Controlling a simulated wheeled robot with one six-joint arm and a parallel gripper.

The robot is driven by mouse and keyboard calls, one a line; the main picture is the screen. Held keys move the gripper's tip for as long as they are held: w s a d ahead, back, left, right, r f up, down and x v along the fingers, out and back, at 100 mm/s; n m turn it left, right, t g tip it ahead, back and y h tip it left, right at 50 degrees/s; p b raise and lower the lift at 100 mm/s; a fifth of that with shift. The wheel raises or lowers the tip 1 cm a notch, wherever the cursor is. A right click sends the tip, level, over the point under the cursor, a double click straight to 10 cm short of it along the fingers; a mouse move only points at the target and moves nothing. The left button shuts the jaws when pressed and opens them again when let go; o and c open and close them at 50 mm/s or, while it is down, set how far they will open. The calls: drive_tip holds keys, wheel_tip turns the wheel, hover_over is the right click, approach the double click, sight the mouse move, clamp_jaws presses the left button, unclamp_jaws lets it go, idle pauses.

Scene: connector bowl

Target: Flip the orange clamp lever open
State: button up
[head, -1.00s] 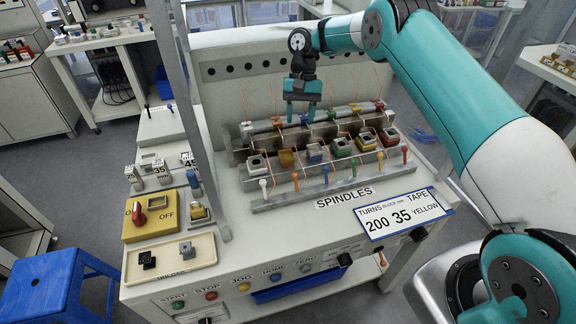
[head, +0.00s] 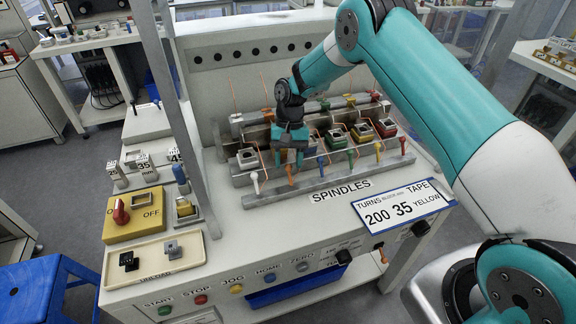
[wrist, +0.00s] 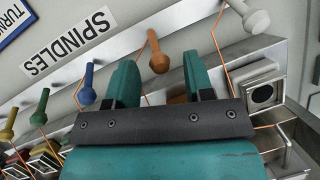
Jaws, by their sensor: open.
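The orange clamp lever (head: 290,176) stands in the front row of the spindle fixture, between the white and blue levers. In the wrist view the orange lever (wrist: 158,55) shows a round knob on a thin stem, between and just beyond my fingertips. My gripper (head: 291,162) is open above and just behind the lever in the head view. The open fingers (wrist: 160,75) lie on either side of it with gaps, not visibly touching it. The orange bobbin behind the lever is mostly hidden by my gripper.
The white lever (wrist: 252,18) and blue lever (wrist: 88,85) stand close on either side. Green (head: 351,159), yellow (head: 378,150) and red (head: 403,146) levers continue to the right. The white bobbin (wrist: 262,93) is near one finger. A grey post (head: 182,110) rises left of the fixture.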

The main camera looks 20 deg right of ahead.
drive_tip(key=shift+x, duration=1.1)
clamp_jaws()
